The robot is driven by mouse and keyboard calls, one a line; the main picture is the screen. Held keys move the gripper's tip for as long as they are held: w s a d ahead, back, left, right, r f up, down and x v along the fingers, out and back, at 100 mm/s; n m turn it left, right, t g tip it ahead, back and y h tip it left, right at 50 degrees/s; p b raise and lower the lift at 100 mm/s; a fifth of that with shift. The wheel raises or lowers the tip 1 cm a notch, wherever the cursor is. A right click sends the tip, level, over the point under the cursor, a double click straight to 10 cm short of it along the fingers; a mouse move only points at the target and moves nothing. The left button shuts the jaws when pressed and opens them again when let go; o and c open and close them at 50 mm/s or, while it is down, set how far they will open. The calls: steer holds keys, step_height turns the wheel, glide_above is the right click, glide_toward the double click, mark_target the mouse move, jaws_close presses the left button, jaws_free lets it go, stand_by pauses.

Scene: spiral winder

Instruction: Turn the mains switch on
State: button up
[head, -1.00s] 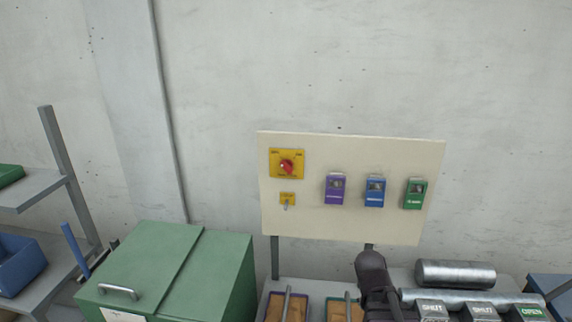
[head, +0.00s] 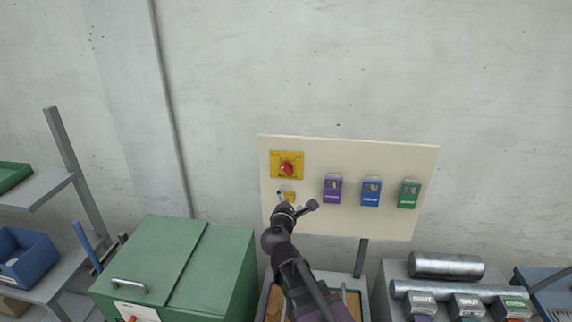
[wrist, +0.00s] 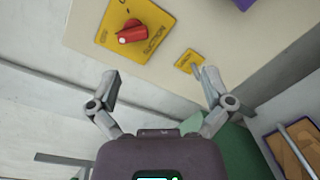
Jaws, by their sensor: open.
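A red rotary knob (head: 286,170) sits on a yellow plate (head: 275,158) at the upper left of a cream panel. In the wrist view the knob (wrist: 131,32) is large at the top, and its plate reads "SUCTION". A smaller yellow plate (wrist: 188,62) lies to its right there, partly behind a fingertip; its lettering is too small to read. No label I can read says mains. My gripper (wrist: 158,75) is open and empty, its fingers spread in front of the panel, below the red knob in the head view (head: 296,197). I cannot tell whether a finger touches the small plate.
Purple (head: 332,189), blue (head: 371,192) and green (head: 409,194) boxes are mounted on the panel's right. A green lidded cabinet (head: 180,262) stands at lower left. Metal cylinders (head: 447,266) and label blocks lie at lower right. The wall above is clear.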

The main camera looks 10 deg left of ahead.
mark_target(286, 171)
steer(key=a, duration=0.1)
steer(key=a+r+n+y, duration=0.1)
steer(key=a+n, duration=0.1)
steer(key=shift+s+a+r+t+y, duration=0.15)
steer(key=shift+s+r+t+y, duration=0.1)
steer(key=shift+r+t+y, duration=0.1)
steer(key=shift+w, duration=0.1)
steer(key=w, duration=1.3)
steer(key=shift+w, duration=0.3)
steer(key=shift+c, duration=0.2)
steer(key=c, duration=1)
